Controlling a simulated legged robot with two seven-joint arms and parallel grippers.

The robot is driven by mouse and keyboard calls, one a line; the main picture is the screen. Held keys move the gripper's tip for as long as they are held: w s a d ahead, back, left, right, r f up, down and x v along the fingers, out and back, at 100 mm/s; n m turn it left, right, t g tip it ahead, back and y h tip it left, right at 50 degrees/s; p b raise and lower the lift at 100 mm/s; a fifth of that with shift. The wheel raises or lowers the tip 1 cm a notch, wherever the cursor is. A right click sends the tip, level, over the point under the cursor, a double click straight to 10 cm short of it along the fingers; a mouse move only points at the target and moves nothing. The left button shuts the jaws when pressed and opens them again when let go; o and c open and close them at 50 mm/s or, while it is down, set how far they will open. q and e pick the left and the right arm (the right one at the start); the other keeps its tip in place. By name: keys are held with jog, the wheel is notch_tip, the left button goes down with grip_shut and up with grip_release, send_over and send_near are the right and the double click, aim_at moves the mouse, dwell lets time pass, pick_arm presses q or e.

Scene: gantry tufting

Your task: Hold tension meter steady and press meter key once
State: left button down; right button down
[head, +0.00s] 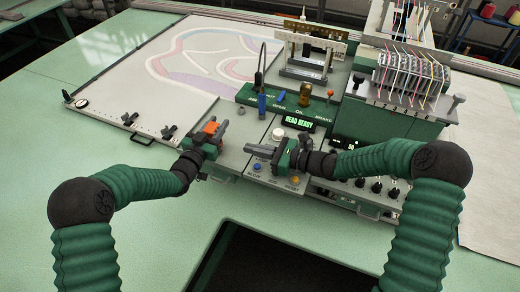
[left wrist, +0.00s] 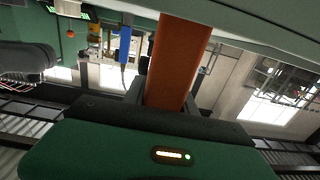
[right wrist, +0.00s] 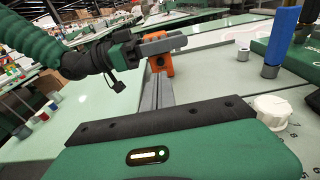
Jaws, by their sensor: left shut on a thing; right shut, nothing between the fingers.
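The tension meter, an orange block (head: 210,127), is clamped in my left gripper (head: 219,130). It stands close to the lens in the left wrist view (left wrist: 181,62) and shows ahead in the right wrist view (right wrist: 160,61). Part of it is hidden by the left fingers. My right gripper (head: 250,149) is shut and empty, right of the meter and a little lower in the head view. Its closed fingers (right wrist: 158,92) point towards the orange block; whether they touch it I cannot tell.
A green console with a display (head: 298,121) reading HEAD READY stands behind the grippers. A white knob (head: 278,135), a blue button (head: 257,167) and an orange button (head: 295,180) sit around my right gripper. The green table (head: 120,190) is clear at left.

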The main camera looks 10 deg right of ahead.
jog(key=x, duration=0.8)
jog(key=shift+w+a, duration=0.15)
jog(key=shift+a, duration=0.15)
pick_arm(q)
jog(key=shift+s+d, duration=0.1)
pick_arm(e)
jog(key=shift+x, duration=0.95)
pick_arm(q)
jog(key=shift+s+d, duration=0.1)
jog(key=shift+d, duration=0.1)
pick_arm(e)
jog(key=shift+a, duration=0.1)
pick_arm(q)
jog(key=shift+s+d, duration=0.1)
pick_arm(e)
jog(key=shift+r, duration=0.15)
pick_arm(q)
jog(key=shift+w+a+f, duration=0.1)
jog(key=shift+w+a, duration=0.1)
jog(key=shift+a, duration=0.1)
pick_arm(e)
jog(key=v, duration=1.4)
jog(key=shift+w, duration=0.2)
pick_arm(q)
jog(key=shift+a, duration=0.1)
pick_arm(e)
jog(key=shift+s+d, duration=0.2)
jog(key=shift+d, duration=0.15)
